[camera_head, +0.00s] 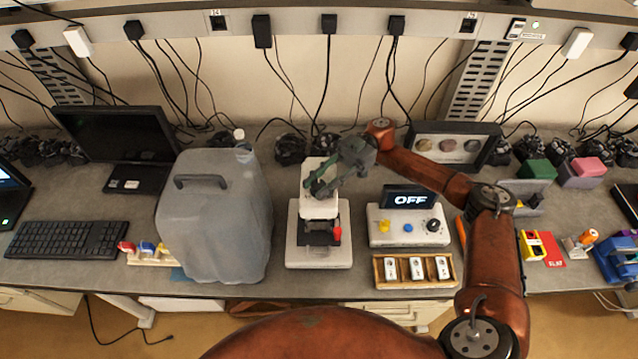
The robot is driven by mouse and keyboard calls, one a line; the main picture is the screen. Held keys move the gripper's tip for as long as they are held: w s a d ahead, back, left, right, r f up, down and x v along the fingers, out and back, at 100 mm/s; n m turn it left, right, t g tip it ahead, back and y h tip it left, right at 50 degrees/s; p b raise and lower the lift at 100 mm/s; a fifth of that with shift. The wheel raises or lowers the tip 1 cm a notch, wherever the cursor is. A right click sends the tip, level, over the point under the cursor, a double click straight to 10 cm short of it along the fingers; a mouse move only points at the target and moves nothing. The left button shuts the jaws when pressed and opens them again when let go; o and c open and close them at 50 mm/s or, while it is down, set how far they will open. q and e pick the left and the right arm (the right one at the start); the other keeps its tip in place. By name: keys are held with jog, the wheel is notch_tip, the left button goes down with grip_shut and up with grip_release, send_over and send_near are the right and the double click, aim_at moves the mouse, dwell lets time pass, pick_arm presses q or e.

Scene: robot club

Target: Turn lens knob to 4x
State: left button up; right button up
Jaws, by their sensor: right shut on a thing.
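A white microscope-like device (320,207) stands upright on the table, with a dark stage and a small red part (337,235) on its lower right. My right gripper (318,186) reaches in from the right at the device's upper part. Its fingers are shut on a part there, which looks to be the lens knob. The fingers hide most of this knob, and I cannot read any magnification mark. My left gripper is not in view.
A large grey jug (215,225) stands close left of the device. To its right are a control box (385,238) with a screen (410,199) reading OFF, and a wooden tray (380,282) with white pieces. A laptop (118,140) and keyboard (65,239) are further left.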

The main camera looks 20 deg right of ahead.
jog(key=o, duration=1.2)
jog(key=shift+f, duration=0.1)
jog(key=v, duration=0.7)
jog(key=shift+d, duration=0.2)
